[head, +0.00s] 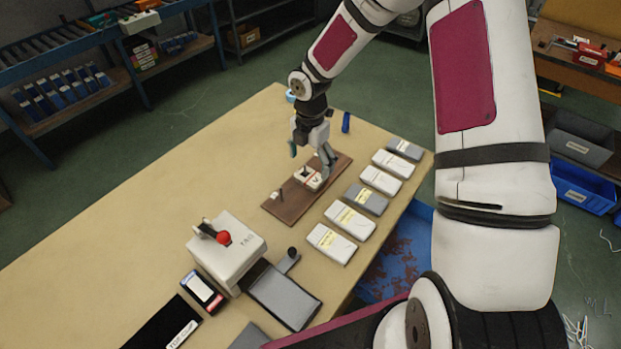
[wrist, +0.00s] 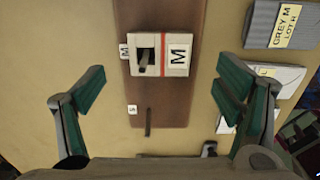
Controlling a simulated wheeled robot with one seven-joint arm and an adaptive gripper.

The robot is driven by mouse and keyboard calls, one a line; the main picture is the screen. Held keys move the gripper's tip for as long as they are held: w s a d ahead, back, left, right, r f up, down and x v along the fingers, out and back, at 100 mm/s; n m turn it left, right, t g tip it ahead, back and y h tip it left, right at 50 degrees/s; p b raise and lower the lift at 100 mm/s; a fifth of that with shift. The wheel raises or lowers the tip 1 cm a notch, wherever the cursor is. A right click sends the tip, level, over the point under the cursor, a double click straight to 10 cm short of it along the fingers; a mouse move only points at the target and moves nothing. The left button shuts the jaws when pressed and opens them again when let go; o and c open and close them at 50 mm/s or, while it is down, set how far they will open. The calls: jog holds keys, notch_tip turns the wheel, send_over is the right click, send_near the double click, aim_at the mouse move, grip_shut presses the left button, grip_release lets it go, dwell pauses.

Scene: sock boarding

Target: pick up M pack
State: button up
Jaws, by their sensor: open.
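The M pack (wrist: 178,42) is a cream block with a red band and a black M label. It sits on a brown board (wrist: 150,90), beside the board's small M tag, and a dark peg shows in its opening. In the head view the pack (head: 307,180) is partly covered by my gripper (head: 311,159), which is above it. In the wrist view my gripper (wrist: 160,93) is open and empty, its green-padded fingers wide apart. The pack lies ahead of the fingertips, not between them.
Several grey and white labelled packs (head: 348,220) lie in a row right of the board. A bare peg (wrist: 148,122) stands by the S tag. A white machine with a red knob (head: 224,238) stands front left. The table's left side is clear.

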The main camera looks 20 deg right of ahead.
aim_at(310, 177)
notch_tip(310, 177, down, 5)
jog(key=shift+p, duration=0.3)
jog(key=shift+c, duration=0.2)
jog(key=c, duration=1.2)
